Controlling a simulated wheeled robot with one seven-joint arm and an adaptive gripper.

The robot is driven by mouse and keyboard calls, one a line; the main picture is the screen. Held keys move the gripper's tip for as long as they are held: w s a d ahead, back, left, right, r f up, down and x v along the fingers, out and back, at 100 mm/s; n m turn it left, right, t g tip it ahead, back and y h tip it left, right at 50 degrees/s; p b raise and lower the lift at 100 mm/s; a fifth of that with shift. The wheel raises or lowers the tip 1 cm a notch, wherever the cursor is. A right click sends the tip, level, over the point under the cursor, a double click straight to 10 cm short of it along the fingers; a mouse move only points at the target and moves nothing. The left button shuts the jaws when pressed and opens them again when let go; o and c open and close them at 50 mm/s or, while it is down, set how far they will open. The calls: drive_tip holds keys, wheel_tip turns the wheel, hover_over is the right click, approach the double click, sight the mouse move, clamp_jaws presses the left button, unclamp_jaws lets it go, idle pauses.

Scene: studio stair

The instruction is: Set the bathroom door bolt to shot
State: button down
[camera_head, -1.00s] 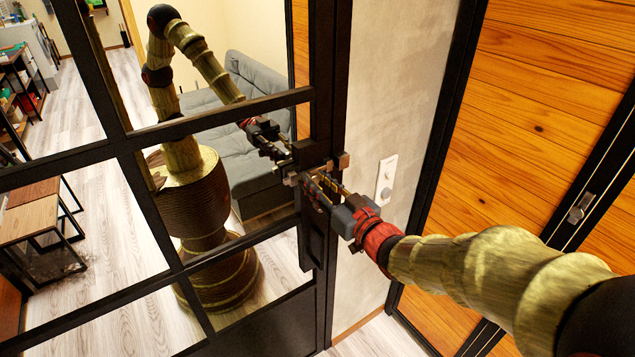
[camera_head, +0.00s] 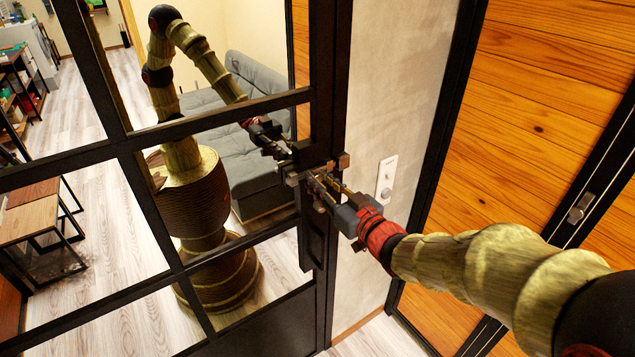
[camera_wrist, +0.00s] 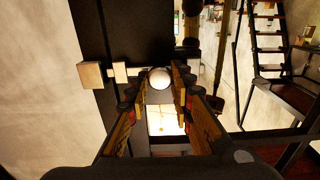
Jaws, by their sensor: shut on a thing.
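The bathroom door (camera_head: 130,150) is black-framed with glass panes, at the left and centre of the head view. Its bolt (camera_head: 312,173) is a small metal fitting on the door's right stile. My gripper (camera_head: 322,186) is at the bolt and shut on its knob. In the wrist view the round pale knob (camera_wrist: 160,77) sits between my two fingers (camera_wrist: 160,92). Pale blocks (camera_wrist: 92,76) stand left of the knob, apart from it. The fingers partly hide the bolt in the head view, and I cannot tell how far its bar reaches.
A grey wall strip (camera_head: 385,100) with a white switch plate (camera_head: 386,178) stands right of the door. Wood-slat panels (camera_head: 530,120) fill the right side. The glass shows my own reflection, a grey sofa (camera_head: 250,130) and a wooden table (camera_head: 30,220).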

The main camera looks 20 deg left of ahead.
drive_tip(key=shift+w+d, duration=0.85)
drive_tip(key=shift+w, duration=0.15)
drive_tip(key=c, duration=1.6)
unclamp_jaws()
drive_tip(key=shift+w+d, duration=0.15)
drive_tip(key=shift+o, duration=0.2)
drive_tip(key=v, duration=1.2)
